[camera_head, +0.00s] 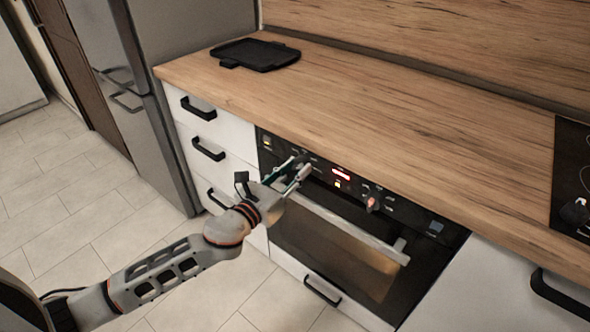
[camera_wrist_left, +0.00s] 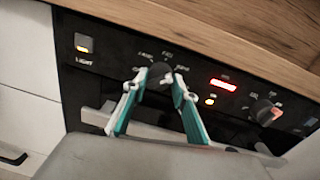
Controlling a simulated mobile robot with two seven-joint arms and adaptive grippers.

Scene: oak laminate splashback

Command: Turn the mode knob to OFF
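The oven's dark control panel (camera_head: 400,212) has two round knobs. The left knob, taken as the mode knob (camera_wrist_left: 158,74), is dark with small white labels around it; I cannot read OFF or tell where it points. My left gripper (camera_head: 299,171) is at this knob and largely hides it in the head view. In the left wrist view the fingers (camera_wrist_left: 160,82) stand apart on either side of the knob, tips close to it; contact is not clear. My right gripper is not in view.
A second knob (camera_head: 373,203) with a reddish glow sits right of the red display (camera_head: 341,174). A lit light switch (camera_wrist_left: 83,43) is at the panel's left. The oven handle (camera_head: 350,228) runs below. A black tray (camera_head: 256,54) lies on the wooden counter (camera_head: 400,110).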

